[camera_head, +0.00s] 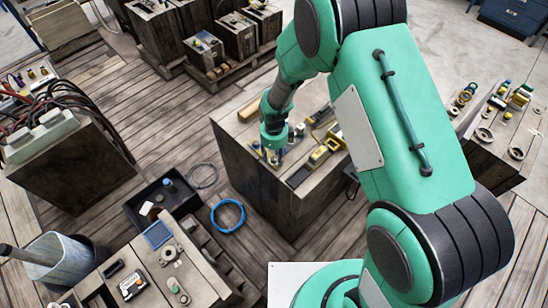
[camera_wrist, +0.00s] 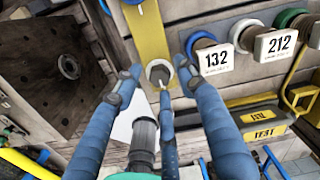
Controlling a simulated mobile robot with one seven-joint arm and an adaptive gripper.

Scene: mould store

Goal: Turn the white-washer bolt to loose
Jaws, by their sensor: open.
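In the wrist view a bolt (camera_wrist: 158,70) with a grey hex head and a pale ring, which looks like the white washer, sits on a yellow strip (camera_wrist: 150,28). My gripper (camera_wrist: 160,78) is open, its blue fingers spread on either side of the bolt head with another finger below it. I cannot tell whether any finger touches the bolt. In the head view my gripper (camera_head: 270,158) is low over the near left part of the middle wooden block (camera_head: 262,185). The bolt is not distinguishable there.
To the right in the wrist view are a blue-ringed fitting (camera_wrist: 200,42) beside tag 132 (camera_wrist: 214,60) and a green-ringed one (camera_wrist: 289,17) beside tag 212 (camera_wrist: 276,45). A dark plate (camera_wrist: 55,70) lies left.

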